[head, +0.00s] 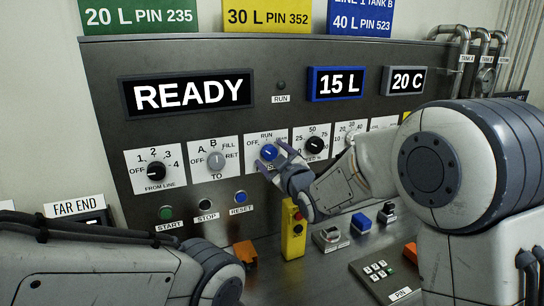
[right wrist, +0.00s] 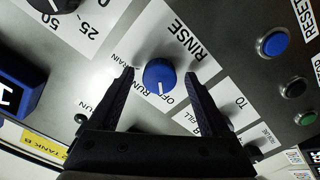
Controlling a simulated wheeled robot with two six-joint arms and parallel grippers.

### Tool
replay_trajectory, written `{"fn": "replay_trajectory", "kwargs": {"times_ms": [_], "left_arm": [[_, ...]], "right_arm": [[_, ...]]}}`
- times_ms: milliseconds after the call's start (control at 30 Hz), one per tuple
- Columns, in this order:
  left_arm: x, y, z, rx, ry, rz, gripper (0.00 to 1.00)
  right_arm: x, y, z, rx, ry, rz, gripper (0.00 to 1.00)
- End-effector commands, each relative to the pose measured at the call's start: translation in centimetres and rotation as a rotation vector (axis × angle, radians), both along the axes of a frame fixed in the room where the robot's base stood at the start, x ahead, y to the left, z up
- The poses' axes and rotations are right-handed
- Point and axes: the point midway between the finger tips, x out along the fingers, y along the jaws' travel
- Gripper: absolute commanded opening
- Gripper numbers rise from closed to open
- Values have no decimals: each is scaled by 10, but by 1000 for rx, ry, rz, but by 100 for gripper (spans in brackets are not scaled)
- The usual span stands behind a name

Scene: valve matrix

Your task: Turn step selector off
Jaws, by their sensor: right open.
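The step selector is a blue round knob (head: 268,152) on a white plate of the grey panel. The plate carries the words OFF and RUN, and its lower part is hidden by my right gripper (head: 279,158). In the right wrist view the blue knob (right wrist: 159,76) shows between the two dark fingers of my open right gripper (right wrist: 159,73). My left gripper is out of view; only my left arm shows at the lower left.
The FROM LINE knob (head: 156,171) and the TO knob (head: 216,161) are left of the selector. A black knob (head: 315,145) is close to its right. START (head: 166,213), STOP (head: 205,205) and RESET (head: 240,197) buttons lie below. A yellow pendant (head: 293,232) stands beneath my right gripper.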

Motion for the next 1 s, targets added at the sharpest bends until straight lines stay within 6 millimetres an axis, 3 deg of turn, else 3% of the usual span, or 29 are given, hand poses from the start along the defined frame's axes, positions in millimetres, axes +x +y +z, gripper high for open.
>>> {"fn": "replay_trajectory", "kwargs": {"times_ms": [167,600,1000], "left_arm": [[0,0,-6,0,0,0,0],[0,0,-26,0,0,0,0],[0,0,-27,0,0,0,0]], "right_arm": [[-14,-6,-1,1,-2,-1,81],[-86,-36,0,1,-2,-1,81],[-97,-40,0,-1,0,0,81]]}}
